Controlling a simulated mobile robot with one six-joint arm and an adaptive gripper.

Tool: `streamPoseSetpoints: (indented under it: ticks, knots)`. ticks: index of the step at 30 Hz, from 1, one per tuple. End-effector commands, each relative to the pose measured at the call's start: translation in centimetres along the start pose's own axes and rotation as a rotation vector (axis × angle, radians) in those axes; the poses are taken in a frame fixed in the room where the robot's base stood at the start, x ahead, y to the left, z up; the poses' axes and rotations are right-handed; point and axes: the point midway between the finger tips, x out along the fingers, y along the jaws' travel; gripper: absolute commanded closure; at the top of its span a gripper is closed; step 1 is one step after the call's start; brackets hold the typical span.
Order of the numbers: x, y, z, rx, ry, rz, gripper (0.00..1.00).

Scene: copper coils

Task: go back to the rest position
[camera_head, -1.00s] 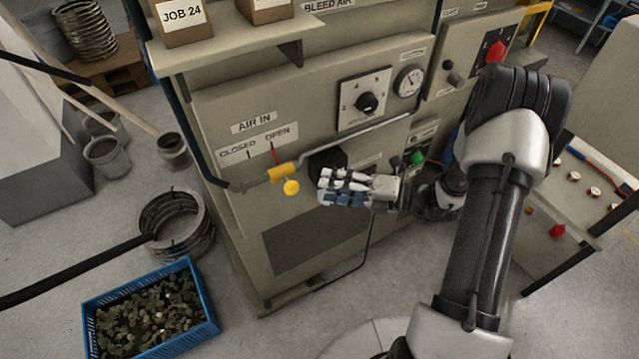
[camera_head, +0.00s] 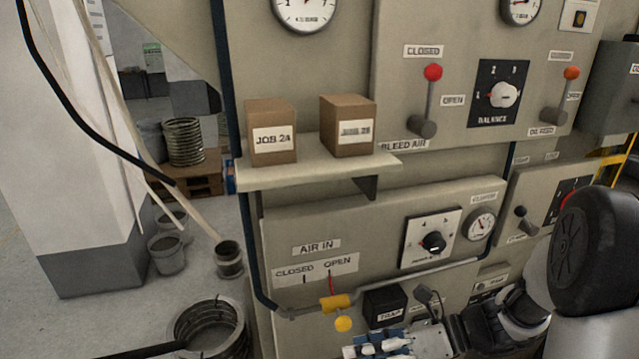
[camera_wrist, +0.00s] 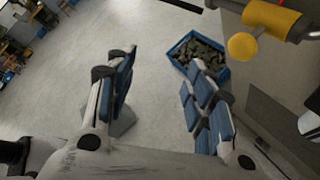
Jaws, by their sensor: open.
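My gripper (camera_wrist: 158,95) is open and empty in the wrist view, its two blue-padded fingers well apart over bare floor. In the head view only part of my gripper (camera_head: 385,346) shows at the bottom edge, below the yellow air valve (camera_head: 336,303). The valve's yellow round knob (camera_head: 343,324) hangs under its body, and a red pointer stands near the OPEN label (camera_head: 338,263). The valve and its knob also show at the upper right of the wrist view (camera_wrist: 243,46), apart from my fingers.
A shelf (camera_head: 270,178) holds two cardboard boxes, JOB 2A (camera_head: 271,132) and another (camera_head: 347,126). A black TRAP box (camera_head: 384,306) sits right of the valve. A blue crate (camera_wrist: 224,78) of dark pieces stands on the floor. Metal coils (camera_head: 210,328) lie at lower left.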

Motion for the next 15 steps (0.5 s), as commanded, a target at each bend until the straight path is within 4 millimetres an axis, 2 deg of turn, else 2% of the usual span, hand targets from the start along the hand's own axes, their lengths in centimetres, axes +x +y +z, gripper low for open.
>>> streamPoseSetpoints:
  ticks: [3, 6, 9, 15]
  knots:
    - [0.9, 3.3, -2.2, -0.361, 0.199, -0.011, 0.52]
    - [0.8, 5.5, -4.2, -0.659, 0.362, -0.007, 0.52]
    - [0.3, 7.1, -6.3, -0.957, 0.526, 0.009, 0.52]
    - [-1.6, 8.7, -10.2, -1.540, 0.868, 0.067, 0.52]
